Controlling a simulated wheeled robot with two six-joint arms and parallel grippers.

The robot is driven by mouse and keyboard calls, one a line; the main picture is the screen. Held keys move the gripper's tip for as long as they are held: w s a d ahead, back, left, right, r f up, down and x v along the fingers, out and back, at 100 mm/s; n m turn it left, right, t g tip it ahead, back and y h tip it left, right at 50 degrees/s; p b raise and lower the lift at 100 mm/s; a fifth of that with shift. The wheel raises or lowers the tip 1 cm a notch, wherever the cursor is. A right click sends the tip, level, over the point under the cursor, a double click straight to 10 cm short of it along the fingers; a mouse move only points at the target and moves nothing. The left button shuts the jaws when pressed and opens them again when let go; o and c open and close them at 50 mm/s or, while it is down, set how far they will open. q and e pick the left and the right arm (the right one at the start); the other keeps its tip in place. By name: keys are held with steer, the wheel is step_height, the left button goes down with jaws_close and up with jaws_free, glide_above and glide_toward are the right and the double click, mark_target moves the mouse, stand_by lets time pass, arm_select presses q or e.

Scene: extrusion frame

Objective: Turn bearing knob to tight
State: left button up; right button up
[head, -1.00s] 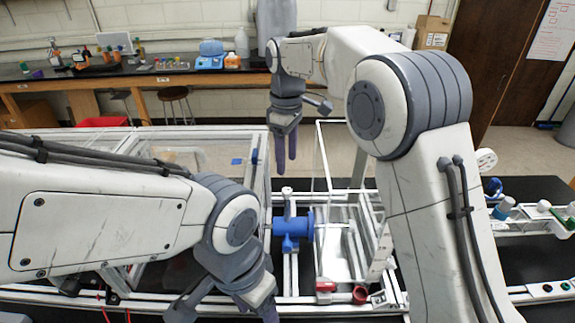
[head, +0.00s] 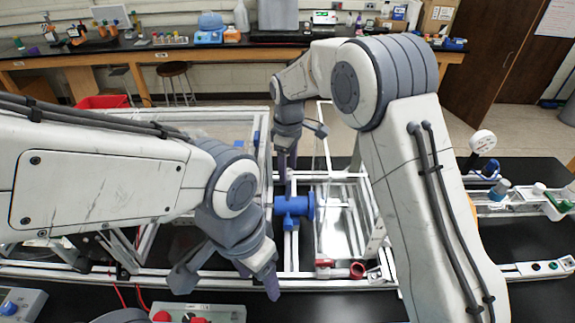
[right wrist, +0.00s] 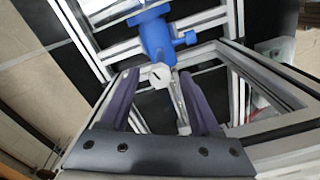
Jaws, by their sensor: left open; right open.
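A blue fitting (head: 293,208) is mounted in the extrusion frame (head: 340,235). In the right wrist view the blue fitting (right wrist: 157,38) has a small pale knob (right wrist: 160,75) at its near end, with a dark mark on it. This may be the bearing knob. My right gripper (head: 287,172) points down just behind the blue fitting in the head view. In the right wrist view its open fingers (right wrist: 159,80) lie on either side of the pale knob, with gaps showing. My left gripper (head: 226,283) is open and empty, near the front of the frame.
A red ring-shaped part (head: 357,270) sits at the frame's front. A control box with red knobs (head: 200,313) stands at the bottom edge. A white round gauge (head: 482,142) stands on the right. Frame bars surround the blue fitting closely.

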steer(key=shift+c, duration=0.3)
jaws_close()
steer(key=shift+m, duration=0.4)
steer(key=m, duration=1.2)
steer(key=shift+m, duration=0.3)
steer(key=shift+o, duration=0.3)
jaws_free()
